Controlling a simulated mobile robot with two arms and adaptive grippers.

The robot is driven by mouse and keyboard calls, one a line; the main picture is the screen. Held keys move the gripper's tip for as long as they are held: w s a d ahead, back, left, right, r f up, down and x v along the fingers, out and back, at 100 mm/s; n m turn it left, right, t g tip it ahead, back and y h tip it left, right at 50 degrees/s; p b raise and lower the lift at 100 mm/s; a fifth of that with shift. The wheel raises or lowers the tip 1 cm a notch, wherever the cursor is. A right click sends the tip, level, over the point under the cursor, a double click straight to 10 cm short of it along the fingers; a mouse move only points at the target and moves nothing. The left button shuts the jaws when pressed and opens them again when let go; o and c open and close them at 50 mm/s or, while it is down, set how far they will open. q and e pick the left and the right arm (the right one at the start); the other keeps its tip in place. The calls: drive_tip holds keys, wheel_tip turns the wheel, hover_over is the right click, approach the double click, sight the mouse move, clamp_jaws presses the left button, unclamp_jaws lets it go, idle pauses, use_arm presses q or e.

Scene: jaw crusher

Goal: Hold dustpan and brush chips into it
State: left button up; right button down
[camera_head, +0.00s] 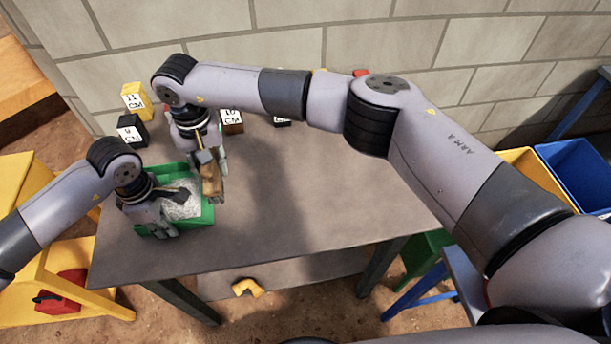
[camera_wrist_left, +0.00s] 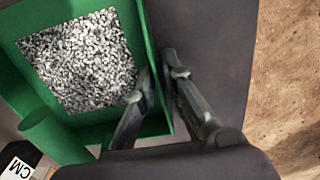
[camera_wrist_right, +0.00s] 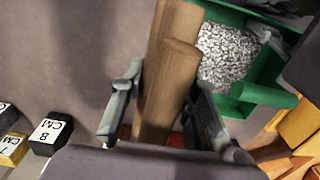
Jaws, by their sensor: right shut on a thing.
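The green dustpan (camera_head: 206,217) lies on the grey table, with a layer of grey-white chips (camera_head: 185,205) in it; the chips fill much of the tray in the left wrist view (camera_wrist_left: 80,60). My left gripper (camera_wrist_left: 158,68) is at the dustpan's side wall, one finger inside and one outside; whether it clamps the wall is unclear. My right gripper (camera_wrist_right: 165,105) is shut on the wooden brush (camera_wrist_right: 172,75), beside the dustpan. The brush also shows in the head view (camera_head: 211,183). Its bristles are not clearly visible.
Number-marked blocks stand along the wall side, among them a yellow one (camera_head: 137,101) and a black one (camera_head: 131,130). The table (camera_head: 330,200) is clear to the right. A block wall (camera_head: 450,50) is behind it. Yellow and blue bins (camera_head: 578,170) stand at the right.

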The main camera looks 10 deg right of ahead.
use_arm(q)
drive_tip(key=o, duration=0.3)
drive_tip(key=shift+o, duration=0.2)
drive_tip(key=shift+w+r, duration=0.1)
wheel_tip(320, 180, up, 12)
idle(0.4)
